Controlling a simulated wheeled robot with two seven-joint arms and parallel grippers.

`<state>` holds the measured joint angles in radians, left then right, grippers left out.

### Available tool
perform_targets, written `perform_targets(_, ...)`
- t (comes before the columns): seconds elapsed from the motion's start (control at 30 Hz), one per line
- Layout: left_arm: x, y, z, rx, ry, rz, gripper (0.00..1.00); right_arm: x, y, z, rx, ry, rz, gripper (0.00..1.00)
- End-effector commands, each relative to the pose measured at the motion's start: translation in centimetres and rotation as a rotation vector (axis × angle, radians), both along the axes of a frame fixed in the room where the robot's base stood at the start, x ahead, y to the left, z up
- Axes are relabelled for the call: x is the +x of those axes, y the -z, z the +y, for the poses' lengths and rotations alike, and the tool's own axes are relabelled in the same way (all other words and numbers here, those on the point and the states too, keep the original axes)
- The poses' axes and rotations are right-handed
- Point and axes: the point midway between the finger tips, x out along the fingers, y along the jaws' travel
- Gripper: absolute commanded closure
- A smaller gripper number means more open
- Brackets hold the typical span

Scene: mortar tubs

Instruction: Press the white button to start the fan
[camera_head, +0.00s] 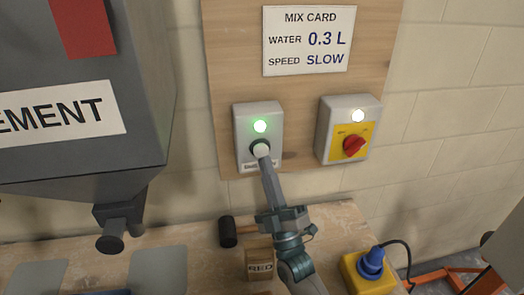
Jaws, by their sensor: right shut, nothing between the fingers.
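A light grey control box (244,130) is fixed to the wooden board on the wall. Below the lamp is a white button (261,149) in a dark ring. My right gripper (264,161) is shut and empty, with its fingertips at the button's lower edge. It covers part of the button, and I cannot tell whether they touch or the button is pushed in. My left gripper is not in view. No fan shows.
A second box (331,121) with a red rotary switch (354,146) and lit white lamp is to the right. A mallet (228,231), small labelled block (259,265) and blue plug on a yellow box (370,277) are below. A grey cement hopper (150,70) fills the left.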

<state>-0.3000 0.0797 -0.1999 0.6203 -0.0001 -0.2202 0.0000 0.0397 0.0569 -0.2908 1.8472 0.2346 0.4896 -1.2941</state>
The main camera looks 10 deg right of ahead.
Motion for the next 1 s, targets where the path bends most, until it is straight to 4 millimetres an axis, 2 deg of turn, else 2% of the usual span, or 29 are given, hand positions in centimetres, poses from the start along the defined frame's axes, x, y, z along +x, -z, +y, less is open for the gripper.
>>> perform_targets(0.5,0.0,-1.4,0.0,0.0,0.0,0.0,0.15,-4.0,-0.1,0.0,-0.001,0.0,-0.001,1.0)
perform_targets(1.0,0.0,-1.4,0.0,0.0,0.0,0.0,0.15,-4.1,0.0,0.0,-0.001,0.0,-0.001,1.0)
